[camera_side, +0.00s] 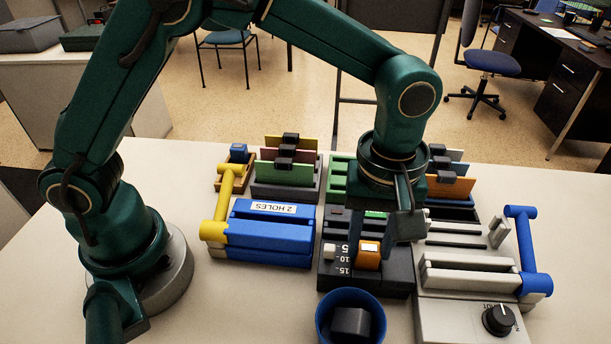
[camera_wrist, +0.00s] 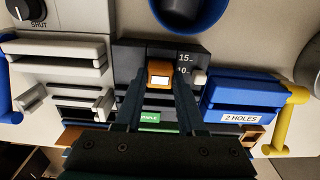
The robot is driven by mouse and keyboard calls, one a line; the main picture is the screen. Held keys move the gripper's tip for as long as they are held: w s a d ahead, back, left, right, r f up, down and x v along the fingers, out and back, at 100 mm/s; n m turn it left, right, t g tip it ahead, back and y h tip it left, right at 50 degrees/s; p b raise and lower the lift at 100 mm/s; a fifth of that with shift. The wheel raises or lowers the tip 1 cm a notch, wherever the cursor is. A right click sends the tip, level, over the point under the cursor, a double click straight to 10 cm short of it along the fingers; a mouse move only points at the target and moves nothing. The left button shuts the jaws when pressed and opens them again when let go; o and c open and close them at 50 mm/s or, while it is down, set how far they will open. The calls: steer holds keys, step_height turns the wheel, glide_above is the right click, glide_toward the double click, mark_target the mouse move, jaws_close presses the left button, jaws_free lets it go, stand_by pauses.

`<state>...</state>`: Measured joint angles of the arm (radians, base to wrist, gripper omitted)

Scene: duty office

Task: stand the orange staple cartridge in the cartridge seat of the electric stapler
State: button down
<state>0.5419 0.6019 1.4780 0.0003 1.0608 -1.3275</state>
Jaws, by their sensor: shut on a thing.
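The orange staple cartridge (camera_side: 368,257) has a white label on its top and is upright at the front part of the dark electric stapler (camera_side: 340,283). My gripper (camera_side: 388,240) is shut on the cartridge from above. In the wrist view, its two fingers (camera_wrist: 160,84) flank the cartridge (camera_wrist: 160,70) over the stapler (camera_wrist: 190,61). The cartridge seat is hidden beneath the cartridge and fingers. I cannot tell whether the cartridge's underside touches the seat or is just above it.
A blue hole punch (camera_side: 270,235) with a yellow handle stands left of the stapler. A grey device (camera_side: 470,262) with a blue handle stands to the right. A blue cup (camera_side: 350,299) holding a dark block is in front. Racks (camera_side: 285,187) stand behind.

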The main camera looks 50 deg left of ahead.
stand_by(0.3)
steer(key=shift+c, duration=2.1)
jaws_free()
step_height(320, 180, up, 9)
